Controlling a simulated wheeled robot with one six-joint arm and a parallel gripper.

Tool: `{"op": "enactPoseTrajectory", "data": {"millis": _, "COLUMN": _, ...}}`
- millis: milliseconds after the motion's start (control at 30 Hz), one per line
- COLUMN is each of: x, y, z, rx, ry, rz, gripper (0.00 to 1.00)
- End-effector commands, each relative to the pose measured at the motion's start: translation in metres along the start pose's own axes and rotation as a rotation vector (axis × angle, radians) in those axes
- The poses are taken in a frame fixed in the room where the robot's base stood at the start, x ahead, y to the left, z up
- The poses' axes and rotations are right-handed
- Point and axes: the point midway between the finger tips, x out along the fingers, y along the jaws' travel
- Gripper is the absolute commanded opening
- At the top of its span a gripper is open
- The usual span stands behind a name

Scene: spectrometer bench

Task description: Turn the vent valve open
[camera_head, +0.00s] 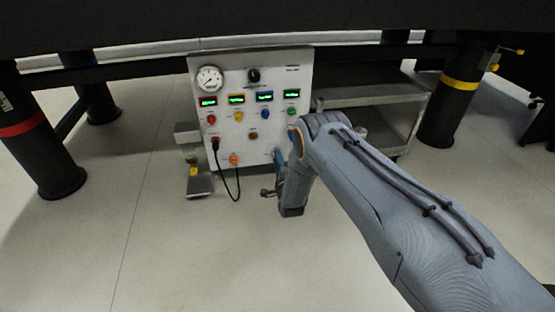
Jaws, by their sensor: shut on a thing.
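The grey instrument panel (225,125) stands upright on the floor beyond my arm. I cannot single out the vent valve on it with certainty, and my arm hides part of its lower right side. My gripper (268,192) is small and dark, low in front of the panel's lower right, and mostly hidden by my wrist. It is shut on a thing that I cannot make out. A small blue part (278,155) shows beside my wrist at the panel's lower right. An orange knob (233,160) is on the lower panel, left of my wrist.
The panel bears a round gauge (209,79), a black knob (254,75), several lit displays and coloured knobs. A black cable (222,180) hangs in front. A small stand (198,185) is at left, a grey cart (375,95) at right. Floor at front left is clear.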

Motion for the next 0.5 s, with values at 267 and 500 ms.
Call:
{"op": "enactPoseTrajectory", "data": {"millis": 267, "x": -0.0009, "y": 0.0011, "z": 0.0, "rx": 0.084, "ry": 0.0, "rz": 0.002, "gripper": 0.04}}
{"op": "enactPoseTrajectory", "data": {"millis": 500, "x": -0.0009, "y": 0.0013, "z": 0.0, "rx": 0.101, "ry": 0.0, "rz": 0.002, "gripper": 0.04}}
